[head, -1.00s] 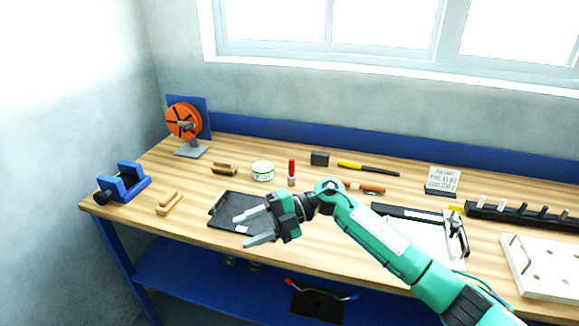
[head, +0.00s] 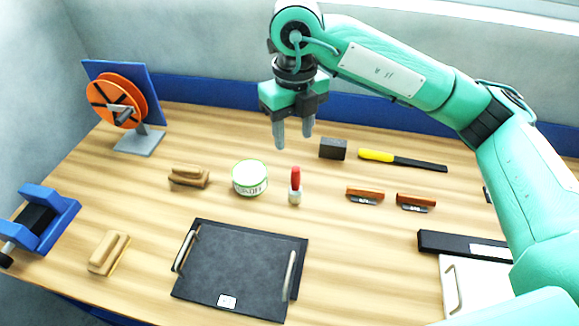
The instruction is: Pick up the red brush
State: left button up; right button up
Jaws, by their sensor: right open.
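The red brush (head: 296,180) stands upright on the wooden bench in the head view, red handle up, pale lower end on the bench top. It is just right of a white round tin with a green rim (head: 250,178). My right gripper (head: 293,138) points down with its jaws open and empty. It appears above the brush in the picture and apart from it; how far in depth I cannot tell. My left gripper is not in view.
A black tray with handles (head: 240,268) lies in front of the brush. A dark block (head: 333,149), a yellow-handled file (head: 402,160) and two wooden-handled tools (head: 365,195) lie to the right. A wooden-backed brush (head: 188,176) lies left of the tin.

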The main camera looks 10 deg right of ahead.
aim_at(296, 177)
jog(key=shift+d+f, duration=0.1)
jog(key=shift+f, duration=0.25)
notch_tip(296, 177, down, 8)
jog(key=shift+r+p, duration=0.25)
jog(key=shift+p, duration=0.45)
jog(key=f, duration=0.1)
jog(key=f+p, duration=0.1)
jog(key=f, duration=0.1)
jog(key=f+p, duration=0.1)
jog(key=shift+d+f, duration=0.25)
jog(key=shift+f, duration=0.4)
jog(key=c, duration=1)
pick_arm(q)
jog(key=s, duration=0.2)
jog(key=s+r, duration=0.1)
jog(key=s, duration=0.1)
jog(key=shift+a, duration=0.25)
pick_arm(e)
grip_shut()
jog(key=shift+r, duration=0.1)
